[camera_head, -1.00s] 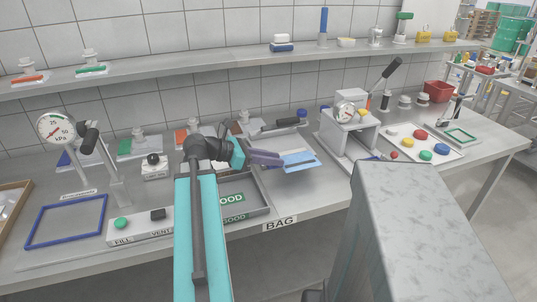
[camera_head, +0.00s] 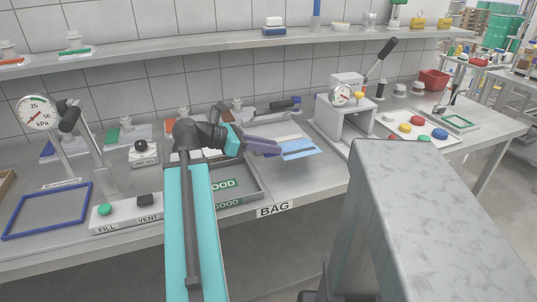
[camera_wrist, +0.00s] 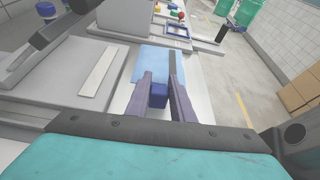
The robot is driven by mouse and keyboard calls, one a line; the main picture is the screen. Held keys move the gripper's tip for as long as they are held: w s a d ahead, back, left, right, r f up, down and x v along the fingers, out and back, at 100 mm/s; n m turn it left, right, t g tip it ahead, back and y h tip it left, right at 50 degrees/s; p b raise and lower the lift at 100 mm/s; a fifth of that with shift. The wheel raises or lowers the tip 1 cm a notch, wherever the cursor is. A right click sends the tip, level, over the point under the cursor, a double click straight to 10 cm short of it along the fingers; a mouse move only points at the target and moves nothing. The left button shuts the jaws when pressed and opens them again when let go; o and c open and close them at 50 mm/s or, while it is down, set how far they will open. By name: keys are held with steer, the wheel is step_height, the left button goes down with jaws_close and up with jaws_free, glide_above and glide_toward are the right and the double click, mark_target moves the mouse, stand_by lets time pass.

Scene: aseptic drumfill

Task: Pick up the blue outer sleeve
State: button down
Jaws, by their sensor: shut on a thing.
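The blue outer sleeve (camera_head: 298,150) is a flat light-blue sheet at the end of my gripper (camera_head: 280,150), above the bench near its front edge. In the wrist view the sleeve (camera_wrist: 152,62) extends forward from between the two purple-grey fingers of my gripper (camera_wrist: 162,85). The fingers are shut on it. A darker blue block-like part (camera_wrist: 158,95) shows between the fingers, nearer the palm. I cannot tell whether it belongs to the sleeve.
A grey tray marked GOOD (camera_head: 240,190) lies left of the sleeve. A press with a gauge (camera_head: 345,105) stands to the right. A blue square frame (camera_head: 48,212) and a FILL/VENT box (camera_head: 125,212) are at the left. The bench front edge is labelled BAG (camera_head: 274,210).

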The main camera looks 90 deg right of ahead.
steer(key=shift+s+a+f+b, duration=0.2)
steer(key=shift+a+b, duration=0.15)
steer(key=shift+b, duration=1.6)
steer(key=shift+s+a+f+b, duration=0.15)
steer(key=shift+a+b, duration=0.2)
steer(key=shift+b, duration=1.55)
steer(key=shift+s+a+r+b, duration=0.15)
steer(key=shift+a+r+b, duration=0.3)
steer(key=shift+b, duration=1.1)
